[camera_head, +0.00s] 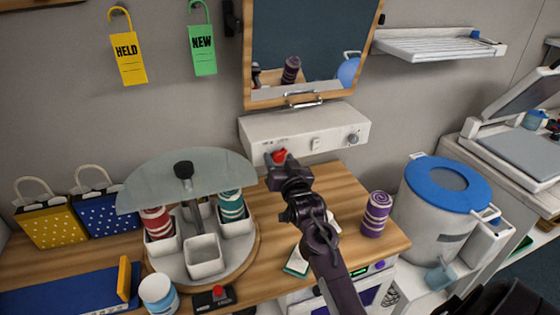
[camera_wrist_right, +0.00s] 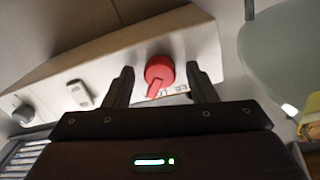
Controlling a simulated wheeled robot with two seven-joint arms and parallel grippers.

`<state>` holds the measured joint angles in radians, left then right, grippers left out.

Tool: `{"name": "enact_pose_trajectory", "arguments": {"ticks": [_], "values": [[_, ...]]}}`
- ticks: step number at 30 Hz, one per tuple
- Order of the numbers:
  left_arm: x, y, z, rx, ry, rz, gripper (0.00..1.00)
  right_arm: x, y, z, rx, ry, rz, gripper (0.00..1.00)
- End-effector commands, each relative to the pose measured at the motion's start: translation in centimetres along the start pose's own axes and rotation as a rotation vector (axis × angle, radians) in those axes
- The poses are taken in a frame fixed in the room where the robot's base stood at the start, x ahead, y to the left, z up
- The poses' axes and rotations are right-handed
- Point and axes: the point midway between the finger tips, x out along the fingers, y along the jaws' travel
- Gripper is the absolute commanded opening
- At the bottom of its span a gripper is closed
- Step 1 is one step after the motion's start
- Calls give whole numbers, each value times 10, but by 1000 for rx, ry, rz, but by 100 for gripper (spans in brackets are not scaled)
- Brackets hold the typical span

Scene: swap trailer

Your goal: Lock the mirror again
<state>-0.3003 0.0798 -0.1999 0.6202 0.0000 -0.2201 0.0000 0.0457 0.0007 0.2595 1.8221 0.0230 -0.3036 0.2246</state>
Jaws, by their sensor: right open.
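The mirror (camera_head: 312,40) in its wooden frame hangs on the wall, with a metal handle (camera_head: 303,99) at its lower edge. Below it is a white control box (camera_head: 335,128) with a red rotary knob (camera_head: 279,155) at the left of its front. My right gripper (camera_head: 281,166) is at this knob and hides part of it. In the right wrist view the red knob (camera_wrist_right: 159,70) with its pointer lever lies between the two spread fingers of my right gripper (camera_wrist_right: 159,67). I cannot tell whether either finger touches it. My left gripper is not in view.
A carousel (camera_head: 205,268) with cups under a glass shade (camera_head: 190,175) stands left of my arm. A purple striped roll (camera_head: 376,214) stands on the wooden counter (camera_head: 345,190) to the right. A blue-lidded drum (camera_head: 447,185) is farther right. HELD (camera_head: 128,50) and NEW (camera_head: 203,45) tags hang on the wall.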

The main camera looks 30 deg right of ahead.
Motion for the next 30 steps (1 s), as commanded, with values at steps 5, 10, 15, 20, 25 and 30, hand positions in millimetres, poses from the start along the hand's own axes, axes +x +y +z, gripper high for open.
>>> {"name": "enact_pose_trajectory", "arguments": {"ticks": [5,10,15,20,25,30], "values": [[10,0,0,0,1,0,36,-26,1,4,1,-2,0,52],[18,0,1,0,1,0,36,-54,1,4,0,-3,1,52],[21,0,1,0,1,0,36,-72,0,2,1,0,1,52],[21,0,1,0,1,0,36,-75,0,0,1,0,1,52],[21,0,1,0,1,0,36,-75,0,0,1,0,0,52],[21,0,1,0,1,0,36,-74,0,0,1,0,0,52]]}}
